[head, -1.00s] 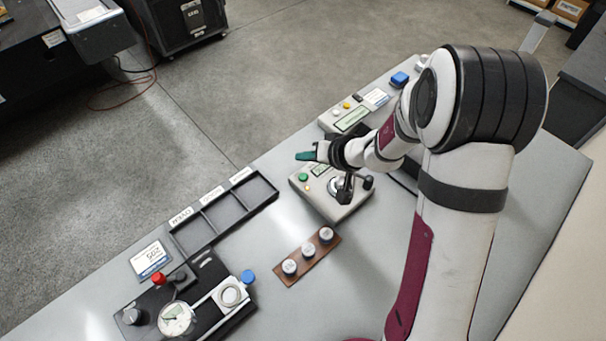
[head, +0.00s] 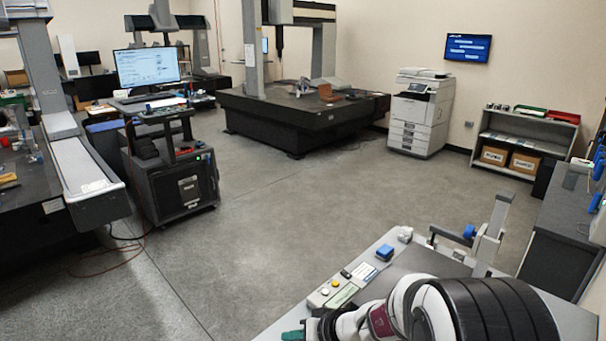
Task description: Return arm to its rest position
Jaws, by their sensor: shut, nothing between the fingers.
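My arm enters the head view at the bottom right, its large black-banded joint cut off by the lower edge. It reaches left over the near grey bench (head: 408,262).
Beyond the gripper, the bench holds a device with buttons (head: 340,290), a blue block (head: 385,252) and a grey upright stand (head: 490,235). A dark cart (head: 170,185), a granite machine table (head: 290,115), a printer (head: 420,112) and a shelf (head: 525,140) stand across open floor.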

